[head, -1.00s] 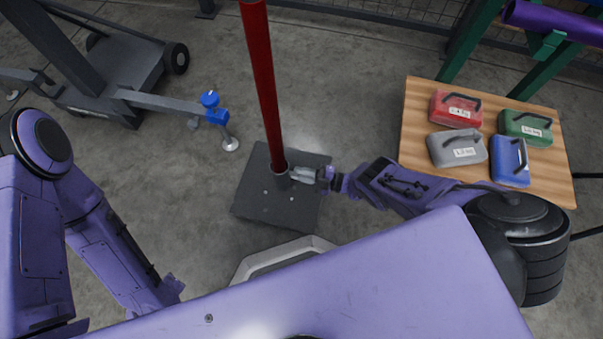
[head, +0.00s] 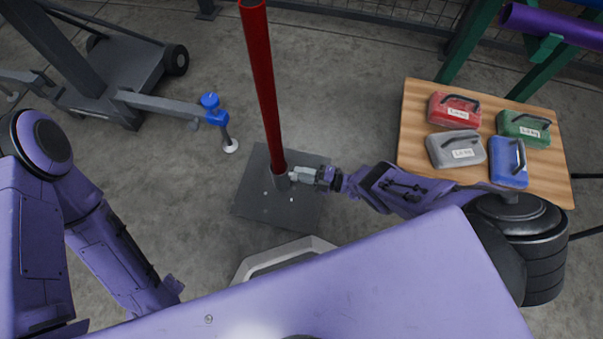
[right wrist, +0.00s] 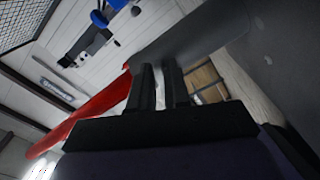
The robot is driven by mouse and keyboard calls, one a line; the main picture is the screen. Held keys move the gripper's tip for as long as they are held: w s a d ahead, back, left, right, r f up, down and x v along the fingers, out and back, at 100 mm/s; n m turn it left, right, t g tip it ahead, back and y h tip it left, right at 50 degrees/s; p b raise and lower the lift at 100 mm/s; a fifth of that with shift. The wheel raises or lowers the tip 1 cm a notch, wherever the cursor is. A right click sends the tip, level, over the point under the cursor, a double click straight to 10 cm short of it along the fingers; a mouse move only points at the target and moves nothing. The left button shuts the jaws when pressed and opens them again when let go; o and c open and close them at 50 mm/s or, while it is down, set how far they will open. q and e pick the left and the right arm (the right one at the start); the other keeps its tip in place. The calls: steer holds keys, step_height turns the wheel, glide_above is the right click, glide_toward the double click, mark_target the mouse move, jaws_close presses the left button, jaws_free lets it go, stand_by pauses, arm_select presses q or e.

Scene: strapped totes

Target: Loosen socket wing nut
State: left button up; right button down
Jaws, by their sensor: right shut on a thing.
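A red pole (head: 264,90) stands in a short grey socket (head: 281,182) on a dark square base plate (head: 262,212). My right gripper (head: 297,174) reaches in from the right, at the right side of the socket. It is shut on the wing nut there, which its fingers hide. In the right wrist view, the two dark fingers (right wrist: 159,88) are close together against the grey socket (right wrist: 195,38), and the red pole (right wrist: 85,112) runs off to the lower left. My left arm shows at the left of the head view, but its gripper is out of sight.
A wooden board (head: 413,120) at the right holds red (head: 452,110), green (head: 522,127), grey (head: 456,149) and blue (head: 507,163) handled weights. A wheeled frame (head: 125,75) with a blue-knobbed foot (head: 213,108) stands at the left. Floor between it and the plate is clear.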

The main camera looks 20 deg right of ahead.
steer(key=c, duration=1.2)
jaws_free()
steer(key=shift+c, duration=0.2)
steer(key=p+v, duration=0.1)
steer(key=v, duration=0.9)
steer(key=shift+d+p, duration=0.25)
steer(key=shift+p, duration=0.05)
steer(key=shift+s, duration=0.1)
